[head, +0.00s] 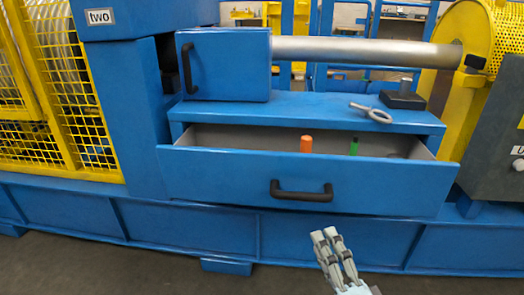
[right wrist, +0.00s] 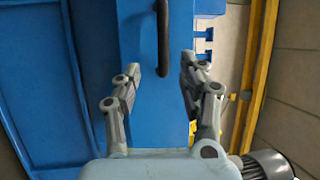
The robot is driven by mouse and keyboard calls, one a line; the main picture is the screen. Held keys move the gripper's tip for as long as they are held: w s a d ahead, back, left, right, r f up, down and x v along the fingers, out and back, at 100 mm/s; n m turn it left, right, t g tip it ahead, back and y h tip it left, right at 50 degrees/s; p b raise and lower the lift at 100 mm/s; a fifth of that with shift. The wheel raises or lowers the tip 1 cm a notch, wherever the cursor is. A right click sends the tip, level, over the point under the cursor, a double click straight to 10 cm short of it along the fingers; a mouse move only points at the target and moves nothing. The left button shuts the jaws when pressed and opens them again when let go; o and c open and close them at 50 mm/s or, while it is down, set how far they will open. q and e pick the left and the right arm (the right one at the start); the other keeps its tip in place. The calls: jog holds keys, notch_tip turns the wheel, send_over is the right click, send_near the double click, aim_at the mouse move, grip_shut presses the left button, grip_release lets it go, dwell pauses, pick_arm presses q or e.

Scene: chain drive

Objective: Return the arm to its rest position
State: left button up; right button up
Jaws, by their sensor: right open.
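My right gripper (head: 326,237) is at the lower middle of the head view, in front of and below the drawer. It is empty. In the right wrist view its two fingers (right wrist: 160,65) stand apart, with a blue panel and a dark handle (right wrist: 163,40) beyond them. The blue drawer (head: 230,180) is pulled open, and its black handle (head: 301,191) is a little above and left of the gripper, apart from it. My left gripper is not in view.
An orange object (head: 306,144) and a green one (head: 353,146) stick up inside the drawer. A metal ring-ended piece (head: 372,112) and a dark block (head: 404,97) lie on the blue top. Yellow mesh guards (head: 65,75) stand at left. Floor in front looks clear.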

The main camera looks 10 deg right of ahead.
jog(key=s+d+f+n+g+h, duration=0.2)
jog(key=s+d+f+n+g, duration=0.5)
jog(key=s+f, duration=0.4)
jog(key=s+d+f+n+g+h, duration=0.1)
jog(key=s+d+f+n+g, duration=0.35)
jog(key=s+f+g, duration=0.5)
pick_arm(q)
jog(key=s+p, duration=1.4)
jog(key=p, duration=0.1)
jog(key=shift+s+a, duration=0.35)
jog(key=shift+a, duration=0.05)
pick_arm(e)
jog(key=s+d+n+g, duration=0.1)
jog(key=s+n, duration=0.1)
jog(key=s, duration=0.9)
jog(key=s+f+n+g, duration=0.1)
jog(key=s+n+g, duration=0.1)
jog(key=s, duration=1)
jog(key=shift+s+d+f+n, duration=0.3)
jog(key=shift+d+n, duration=0.05)
jog(key=shift+d, duration=0.05)
